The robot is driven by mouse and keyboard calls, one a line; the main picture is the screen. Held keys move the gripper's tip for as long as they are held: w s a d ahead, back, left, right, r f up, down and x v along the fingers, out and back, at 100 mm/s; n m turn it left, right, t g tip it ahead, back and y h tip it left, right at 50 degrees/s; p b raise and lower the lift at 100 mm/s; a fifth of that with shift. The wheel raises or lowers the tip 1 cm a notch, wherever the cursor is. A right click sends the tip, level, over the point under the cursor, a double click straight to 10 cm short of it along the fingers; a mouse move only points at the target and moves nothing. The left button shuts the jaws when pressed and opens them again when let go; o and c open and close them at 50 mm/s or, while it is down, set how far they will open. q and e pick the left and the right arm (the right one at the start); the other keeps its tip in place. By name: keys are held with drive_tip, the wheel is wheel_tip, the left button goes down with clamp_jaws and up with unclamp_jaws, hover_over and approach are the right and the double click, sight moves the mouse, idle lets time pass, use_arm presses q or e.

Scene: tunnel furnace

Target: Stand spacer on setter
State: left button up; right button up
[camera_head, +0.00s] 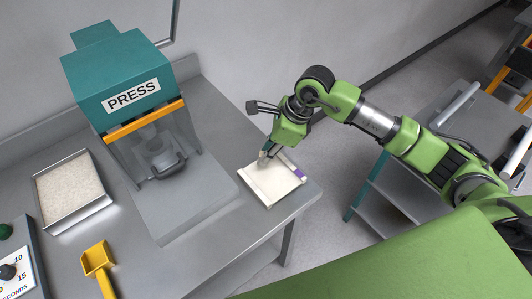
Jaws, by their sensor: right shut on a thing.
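The setter (262,192) is a flat cream-white slab near the right corner of the steel bench, with a raised strip along its edge and a purple mark at its right side. My right gripper (267,152) reaches in from the right and points down at the setter's far edge. It is shut on a small pale piece, the spacer (262,158), which is mostly hidden by the fingers. I cannot tell whether the spacer touches the setter. My left gripper is not in view.
A teal press (130,85) stands on the bench left of the setter. A tray of pale granules (102,203), a yellow scoop (97,260) and a control box with knobs (22,268) lie farther left. A grey cart (385,200) stands at the right, across a floor gap.

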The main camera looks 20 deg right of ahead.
drive_tip(key=shift+f+b, duration=1.25)
drive_tip(key=shift+f, duration=0.15)
drive_tip(key=shift+f+b, duration=0.4)
drive_tip(key=shift+b, duration=0.05)
drive_tip(key=o, duration=1)
